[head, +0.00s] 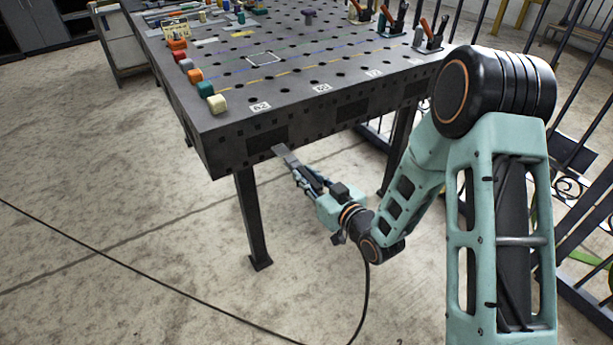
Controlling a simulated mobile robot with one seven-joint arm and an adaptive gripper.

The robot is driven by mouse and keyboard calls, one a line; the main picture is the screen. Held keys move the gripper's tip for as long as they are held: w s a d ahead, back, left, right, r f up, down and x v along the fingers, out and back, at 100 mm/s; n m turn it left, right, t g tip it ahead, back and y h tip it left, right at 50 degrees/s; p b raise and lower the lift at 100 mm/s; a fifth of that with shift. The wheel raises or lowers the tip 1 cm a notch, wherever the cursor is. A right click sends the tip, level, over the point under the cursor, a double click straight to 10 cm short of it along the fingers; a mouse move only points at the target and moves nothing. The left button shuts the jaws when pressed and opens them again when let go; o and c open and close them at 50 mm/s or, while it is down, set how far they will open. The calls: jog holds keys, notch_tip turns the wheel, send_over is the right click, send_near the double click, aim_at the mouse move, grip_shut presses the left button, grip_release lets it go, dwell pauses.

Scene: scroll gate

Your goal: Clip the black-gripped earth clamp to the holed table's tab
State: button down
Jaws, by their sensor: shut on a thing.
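The holed table (310,55) is a dark grey perforated slab on legs. A flat grey metal tab (283,152) shows just below its near side face. My gripper (308,180) is low beside the table, pointing up and left towards the tab. It is shut on a dark, narrow thing, which appears to be the black-gripped earth clamp (303,176). The clamp's front end meets or overlaps the tab in the picture. I cannot tell whether its jaws are around the tab or only near it. The fingers hide much of the clamp.
A black cable (150,284) runs across the concrete floor and rises near my wrist. Coloured blocks (195,76) line the table's left edge. Orange-handled clamps (430,35) stand at its back right. A dark barred gate (585,235) is at the right.

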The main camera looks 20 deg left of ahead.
aim_at(298, 166)
jog(key=shift+w+a, duration=0.1)
jog(key=shift+a, duration=0.05)
jog(key=shift+w+a+b, duration=0.3)
jog(key=shift+w+a, duration=0.2)
jog(key=shift+a, duration=0.05)
jog(key=shift+w+a+b, duration=0.2)
jog(key=shift+b, duration=0.3)
dwell(0.7)
jog(key=shift+w+a, duration=0.25)
jog(key=shift+a, duration=0.05)
jog(key=shift+w+a, duration=0.1)
jog(key=shift+a, duration=0.05)
jog(key=shift+b, duration=0.5)
jog(key=shift+w+a+b, duration=0.2)
jog(key=shift+b, duration=0.1)
dwell(0.6)
jog(key=shift+b, duration=0.3)
jog(key=shift+w+a, duration=0.15)
jog(key=shift+a, duration=0.05)
dwell(0.7)
